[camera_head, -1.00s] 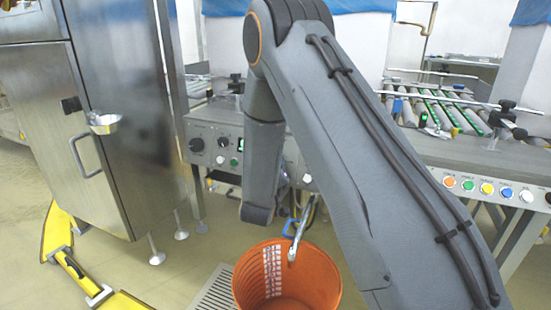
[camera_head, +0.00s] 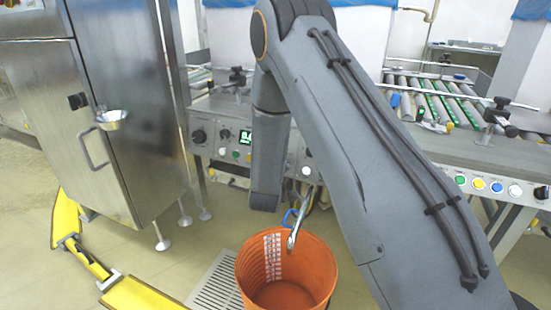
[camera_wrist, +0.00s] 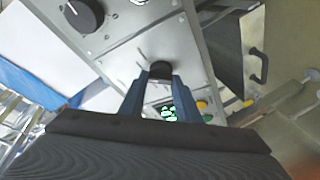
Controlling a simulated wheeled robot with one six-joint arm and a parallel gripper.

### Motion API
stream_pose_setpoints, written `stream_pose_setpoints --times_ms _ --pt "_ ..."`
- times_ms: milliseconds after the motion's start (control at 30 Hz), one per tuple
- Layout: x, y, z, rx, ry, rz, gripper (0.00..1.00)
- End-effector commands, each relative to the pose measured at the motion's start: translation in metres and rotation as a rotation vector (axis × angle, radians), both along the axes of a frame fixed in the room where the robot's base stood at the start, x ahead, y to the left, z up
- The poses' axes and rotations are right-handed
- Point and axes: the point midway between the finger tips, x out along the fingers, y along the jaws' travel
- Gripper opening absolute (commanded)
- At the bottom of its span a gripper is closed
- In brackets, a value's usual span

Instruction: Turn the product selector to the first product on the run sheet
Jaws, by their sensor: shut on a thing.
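In the wrist view, my gripper (camera_wrist: 160,78) has its two blue fingers closed around a small black knob (camera_wrist: 160,69) on a grey control panel (camera_wrist: 120,58). Which product the knob points to cannot be read. A larger black knob (camera_wrist: 85,14) is on the same panel, apart from the fingers. A display with green digits (camera_wrist: 168,113) shows between the fingers, partly hidden. In the head view, the control panel (camera_head: 212,151) is partly behind my arm, which hides the gripper. Its green display (camera_head: 245,137) is too small to read surely. I cannot make out a run sheet.
An orange bucket (camera_head: 252,275) with a printed white strip stands on the floor before the panel. A steel cabinet (camera_head: 125,65) is on the left, with a yellow floor barrier (camera_head: 150,294). A roller conveyor (camera_head: 433,105) is on the right, with coloured buttons on its front.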

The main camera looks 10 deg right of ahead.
Motion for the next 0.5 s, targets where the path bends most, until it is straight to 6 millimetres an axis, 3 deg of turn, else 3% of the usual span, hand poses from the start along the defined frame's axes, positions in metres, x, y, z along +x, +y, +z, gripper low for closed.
stream_pose_setpoints --times_ms 33,133,500 --pt "-0.0009 0.0006 -0.0008 0.0 0.002 0.001 0.31" --pt "-0.0007 0.0004 -0.0007 0.0 0.002 0.001 0.48" --pt "-0.0045 0.0007 0.0003 0.001 0.002 -0.001 0.48"
